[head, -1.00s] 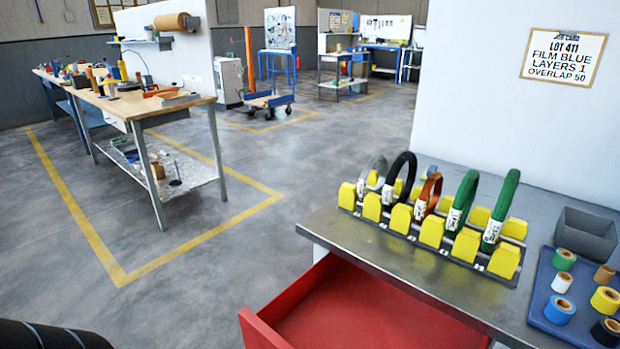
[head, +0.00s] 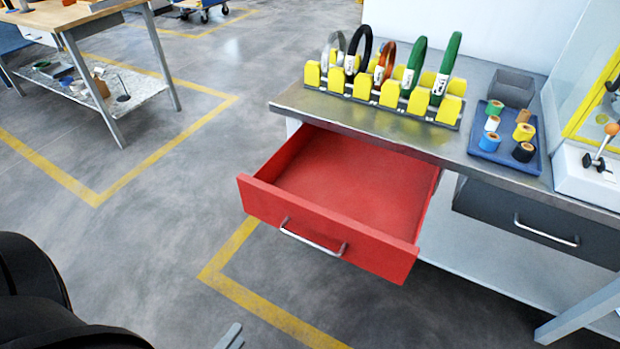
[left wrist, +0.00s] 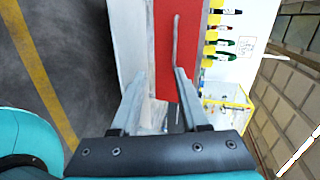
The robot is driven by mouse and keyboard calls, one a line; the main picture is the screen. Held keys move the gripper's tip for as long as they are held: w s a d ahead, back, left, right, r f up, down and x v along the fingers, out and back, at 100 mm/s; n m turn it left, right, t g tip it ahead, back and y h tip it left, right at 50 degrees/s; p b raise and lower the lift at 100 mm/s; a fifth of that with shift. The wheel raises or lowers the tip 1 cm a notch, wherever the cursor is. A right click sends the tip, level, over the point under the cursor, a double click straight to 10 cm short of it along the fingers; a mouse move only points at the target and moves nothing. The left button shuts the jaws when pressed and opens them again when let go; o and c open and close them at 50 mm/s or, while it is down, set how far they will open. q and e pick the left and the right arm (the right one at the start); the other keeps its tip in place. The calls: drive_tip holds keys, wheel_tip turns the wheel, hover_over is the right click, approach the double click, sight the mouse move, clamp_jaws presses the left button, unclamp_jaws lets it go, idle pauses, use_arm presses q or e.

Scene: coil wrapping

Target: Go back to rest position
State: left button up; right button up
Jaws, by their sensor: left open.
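My left gripper (left wrist: 155,100) shows in the left wrist view with its two fingers spread apart and nothing between them. In the head view only a fingertip of it (head: 230,338) shows at the bottom edge, in front of and below the red drawer. The red drawer (head: 350,185) is pulled out from the workbench and looks empty; its front and handle (left wrist: 176,45) also show in the left wrist view. My right gripper is not in view.
A rack (head: 375,98) of several coils stands on the steel workbench (head: 290,98). A blue tray (head: 475,158) of tape rolls and a grey bin (head: 512,88) lie to its right. A closed dark drawer (head: 540,225) is below. Floor at left is open.

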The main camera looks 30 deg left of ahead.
use_arm(q)
drive_tip(key=w+a+r+n+g+y, duration=0.15)
drive_tip(key=w+n+g, duration=0.35)
drive_tip(key=w+n, duration=0.5)
drive_tip(key=s+d+r+n+g+h, duration=0.25)
drive_tip(key=d+r+n+g, duration=0.3)
drive_tip(key=d, duration=0.35)
wheel_tip(320, 180, down, 22)
drive_tip(key=s+a+g, duration=0.1)
drive_tip(key=a+g, duration=0.1)
drive_tip(key=s+a+f+m+y, duration=0.1)
drive_tip(key=s+a+f, duration=0.4)
drive_tip(key=s+f, duration=0.7)
drive_tip(key=shift+s+f, duration=0.15)
drive_tip(key=shift+f, duration=0.35)
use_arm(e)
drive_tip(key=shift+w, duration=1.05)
